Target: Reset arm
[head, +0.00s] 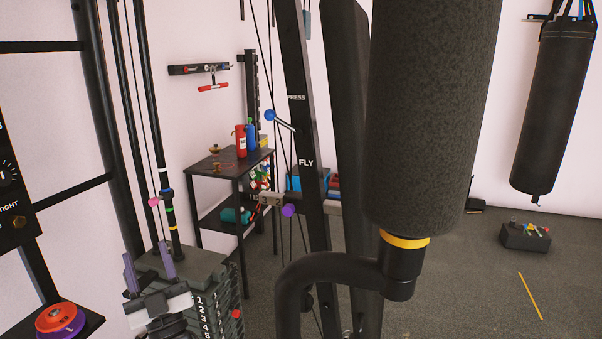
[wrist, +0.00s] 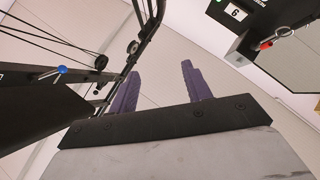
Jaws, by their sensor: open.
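My gripper (head: 148,266) is at the lower left of the head view, with its two purple fingers pointing up. It stands in front of a numbered weight stack (head: 206,309). In the wrist view my gripper (wrist: 160,78) has its fingers well apart, with nothing between them. The red and purple weight plates (head: 61,316) lie piled on a small black shelf at the lower left, to the left of my gripper and apart from it.
A large black padded roller (head: 430,110) on a curved bar blocks much of the head view's middle. A black shelf table (head: 230,160) with bottles stands against the wall. A punching bag (head: 556,105) hangs at right. Grey floor (head: 475,280) is open at lower right.

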